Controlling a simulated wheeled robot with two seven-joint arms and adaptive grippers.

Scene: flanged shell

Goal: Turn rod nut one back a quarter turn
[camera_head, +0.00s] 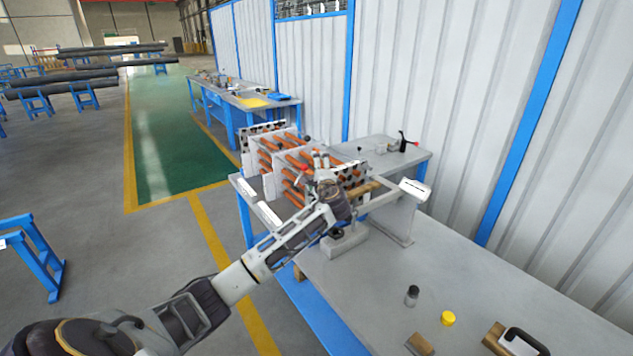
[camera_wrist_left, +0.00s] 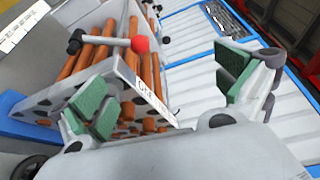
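The flanged shell fixture, with copper-orange tubes (camera_head: 292,163) between pale end plates, stands on the workbench (camera_head: 455,270). My left gripper (camera_head: 320,163) is at its near right side. In the left wrist view, my left gripper (camera_wrist_left: 165,88) has its green-padded fingers spread wide, with nothing clearly held. Between and beyond them are a labelled white plate edge (camera_wrist_left: 148,93) and the orange tubes (camera_wrist_left: 88,62). A light bar with a red ball (camera_wrist_left: 140,44) and a black end crosses the tubes. I cannot pick out rod nut one. My right gripper is not in view.
A white-topped stand (camera_head: 400,212) is right of the gripper. A dark small jar (camera_head: 412,295), a yellow cap (camera_head: 447,318) and a black-handled tool (camera_head: 523,342) lie on the near bench. A corrugated wall (camera_head: 430,90) runs behind. The bench's middle is clear.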

